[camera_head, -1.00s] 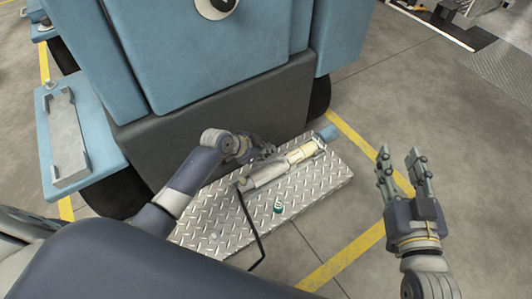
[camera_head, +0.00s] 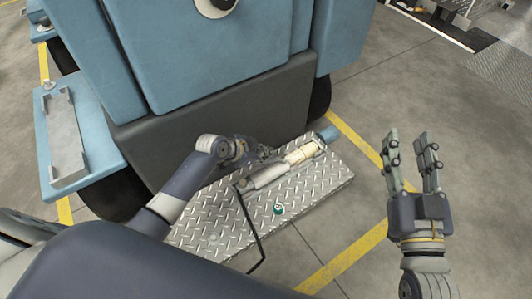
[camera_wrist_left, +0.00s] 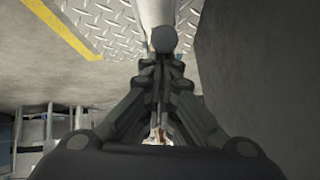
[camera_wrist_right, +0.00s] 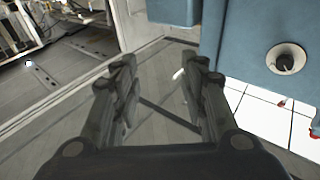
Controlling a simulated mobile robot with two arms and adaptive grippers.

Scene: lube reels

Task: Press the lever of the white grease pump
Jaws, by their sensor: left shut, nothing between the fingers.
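The white grease pump (camera_head: 268,176) lies on the diamond-plate step, a pale cylinder with a cream section (camera_head: 302,153) at its far end. Its pale barrel also shows at the top of the left wrist view (camera_wrist_left: 152,12). My left gripper (camera_head: 265,153) is shut and empty, close beside the pump on the machine side. In the left wrist view a dark round knob (camera_wrist_left: 165,40) stands just beyond the fingertips; I cannot tell whether it is the lever's end or whether they touch. My right gripper (camera_head: 405,138) is open and empty over the floor at the right.
The diamond-plate step (camera_head: 200,215) carries a small green fitting (camera_head: 279,209). A black hose (camera_head: 249,222) runs from the pump toward my body. The blue and dark machine (camera_head: 210,120) stands close behind my left gripper. The floor (camera_head: 450,130) at the right is clear.

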